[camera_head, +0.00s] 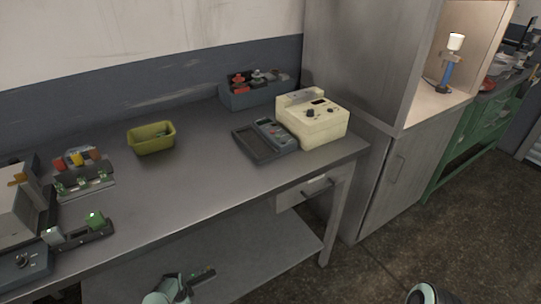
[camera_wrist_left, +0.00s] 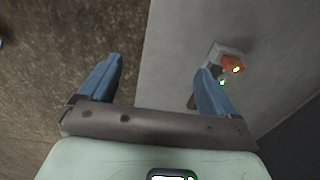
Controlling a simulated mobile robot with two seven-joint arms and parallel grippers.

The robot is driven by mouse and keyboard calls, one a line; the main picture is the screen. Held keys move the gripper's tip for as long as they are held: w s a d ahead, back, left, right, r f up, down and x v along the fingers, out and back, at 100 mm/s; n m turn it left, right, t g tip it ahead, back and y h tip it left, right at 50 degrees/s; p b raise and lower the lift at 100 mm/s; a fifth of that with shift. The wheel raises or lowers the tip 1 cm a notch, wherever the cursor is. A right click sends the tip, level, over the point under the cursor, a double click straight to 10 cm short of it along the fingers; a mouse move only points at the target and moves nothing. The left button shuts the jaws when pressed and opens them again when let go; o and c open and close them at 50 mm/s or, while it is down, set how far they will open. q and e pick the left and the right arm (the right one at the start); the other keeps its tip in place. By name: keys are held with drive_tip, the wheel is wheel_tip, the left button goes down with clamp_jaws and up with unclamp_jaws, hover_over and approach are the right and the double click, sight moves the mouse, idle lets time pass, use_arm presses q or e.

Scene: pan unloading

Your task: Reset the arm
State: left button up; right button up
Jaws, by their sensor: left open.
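My left gripper (camera_wrist_left: 160,68) shows in the left wrist view with its two blue fingers spread wide. Nothing is between them; brown floor and a grey surface lie beyond. In the head view a pale part of my arm (camera_head: 168,292) shows at the bottom edge, below the front of the workbench (camera_head: 205,185). My right gripper is not in view; only a rounded dark and white part shows at the bottom right.
The bench holds a yellow-green bin (camera_head: 152,138), a dark tray (camera_head: 262,145), a cream instrument box (camera_head: 313,120) and a grey box with red and dark items (camera_head: 257,94). A lower shelf (camera_head: 270,245) runs beneath. A red-lit item (camera_wrist_left: 232,65) lies near the right finger. Floor (camera_head: 390,250) is clear at right.

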use_arm(q)
drive_tip(key=s+d+n+h, duration=0.3)
drive_tip(key=s+d+n, duration=0.5)
drive_tip(key=s+d, duration=0.55)
drive_tip(key=s+d+r+n+g, duration=0.1)
drive_tip(key=s+d+r+n, duration=0.4)
drive_tip(key=s, duration=0.5)
drive_tip(key=s+d+r+n, duration=0.25)
drive_tip(key=s+r, duration=0.35)
drive_tip(key=s, duration=0.3)
wheel_tip(320, 180, up, 12)
drive_tip(key=p, duration=1.2)
drive_tip(key=shift+w+d+r+g+h+p, duration=0.2)
drive_tip(key=shift+w+g+h+p, duration=0.1)
drive_tip(key=shift+h+p, duration=0.1)
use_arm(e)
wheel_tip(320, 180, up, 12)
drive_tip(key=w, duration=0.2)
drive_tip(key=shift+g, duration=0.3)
use_arm(q)
drive_tip(key=shift+s, duration=0.1)
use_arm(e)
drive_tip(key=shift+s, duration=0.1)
